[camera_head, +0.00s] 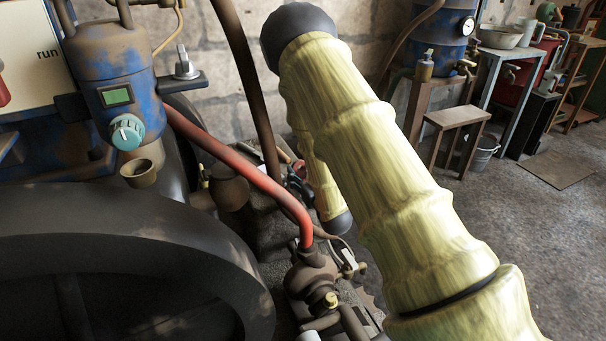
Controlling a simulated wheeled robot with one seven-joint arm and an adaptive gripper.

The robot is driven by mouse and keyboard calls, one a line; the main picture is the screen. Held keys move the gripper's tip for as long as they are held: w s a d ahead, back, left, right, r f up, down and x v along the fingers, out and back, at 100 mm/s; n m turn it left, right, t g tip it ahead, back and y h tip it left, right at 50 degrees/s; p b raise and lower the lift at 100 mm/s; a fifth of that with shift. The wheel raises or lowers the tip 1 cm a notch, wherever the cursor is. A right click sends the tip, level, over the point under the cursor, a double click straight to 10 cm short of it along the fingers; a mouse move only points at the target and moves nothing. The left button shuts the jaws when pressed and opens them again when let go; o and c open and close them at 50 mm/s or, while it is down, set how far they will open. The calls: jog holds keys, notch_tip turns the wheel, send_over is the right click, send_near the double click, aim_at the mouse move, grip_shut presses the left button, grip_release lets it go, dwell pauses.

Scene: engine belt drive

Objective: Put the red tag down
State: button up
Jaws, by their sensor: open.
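My arm, in a pale yellow sleeve, crosses the view and bends down over the machine. My gripper (347,262) hangs below the dark cuff, close above the brown pipe fittings. It is small in view and partly hidden by my arm; its jaws are open. I cannot make out a red tag in or under it. A small red thing (299,168) shows behind my forearm among other small items; I cannot tell whether it is the tag. Another red piece (3,92) is cut off at the left edge, beside the panel marked "run".
A red pipe (245,170) runs down to the brown fitting (311,275) beside my gripper. A large dark wheel (130,265) fills the lower left. A blue tank (110,85) with a teal knob stands behind. A wooden stool (457,120) and benches stand at the back right; the floor there has free room.

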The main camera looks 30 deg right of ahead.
jog(key=s+p, duration=0.3)
jog(key=s, duration=0.9)
jog(key=shift+a, duration=0.35)
jog(key=shift+r, duration=0.15)
